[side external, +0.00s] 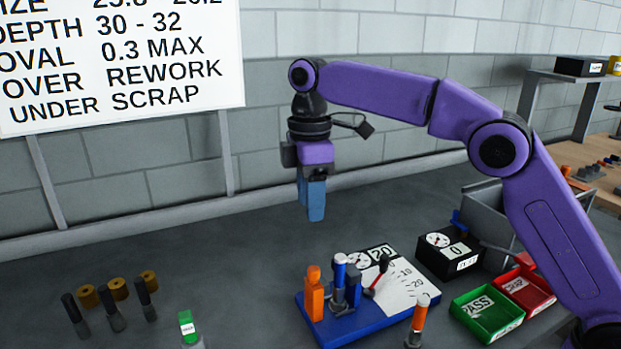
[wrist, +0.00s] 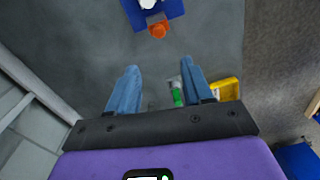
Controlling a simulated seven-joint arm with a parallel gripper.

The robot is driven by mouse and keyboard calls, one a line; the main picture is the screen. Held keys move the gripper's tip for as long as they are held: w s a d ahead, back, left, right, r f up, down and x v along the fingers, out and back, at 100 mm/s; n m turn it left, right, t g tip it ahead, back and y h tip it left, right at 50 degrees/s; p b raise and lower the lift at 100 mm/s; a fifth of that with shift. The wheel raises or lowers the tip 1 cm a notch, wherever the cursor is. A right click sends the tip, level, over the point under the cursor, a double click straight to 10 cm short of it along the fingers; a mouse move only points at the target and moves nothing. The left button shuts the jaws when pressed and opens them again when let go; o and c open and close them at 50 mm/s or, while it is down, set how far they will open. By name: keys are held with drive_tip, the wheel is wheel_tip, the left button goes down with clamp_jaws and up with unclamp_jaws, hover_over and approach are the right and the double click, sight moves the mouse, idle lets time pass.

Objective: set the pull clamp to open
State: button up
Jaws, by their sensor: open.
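The pull tester stands on a blue base (side external: 345,322). Behind the lever is a pale scale plate (side external: 405,285). I cannot tell from these views whether the clamp is open or shut. My gripper (side external: 315,218) hangs empty well above the bench, behind and left of the tester. In the wrist view my gripper (wrist: 158,86) shows its blue fingers apart. The blue base (wrist: 174,8) and orange block (wrist: 158,30) appear at the top there.
A green-capped bottle (side external: 187,330) stands at the front left near several dark tools and brass rings (side external: 118,289). Green (side external: 488,312) and red (side external: 524,290) bins and a black gauge box (side external: 450,258) lie right. The bench behind is clear.

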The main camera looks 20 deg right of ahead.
wheel_tip(320, 180, up, 3)
drive_tip(key=shift+r, duration=0.15)
idle(0.8)
drive_tip(key=s+d+f+m, duration=0.1)
drive_tip(key=s+d+f, duration=0.4)
drive_tip(key=s+d, duration=0.3)
drive_tip(key=s+d+f+m, duration=0.1)
drive_tip(key=s+d+f, duration=0.4)
drive_tip(key=s, duration=0.9)
drive_tip(key=s+d+f+m, duration=0.1)
drive_tip(key=s+d+f, duration=0.4)
drive_tip(key=s+d, duration=0.6)
drive_tip(key=shift+s+d+m+t, duration=0.3)
drive_tip(key=shift+s+d, duration=0.1)
drive_tip(key=shift+s, duration=0.2)
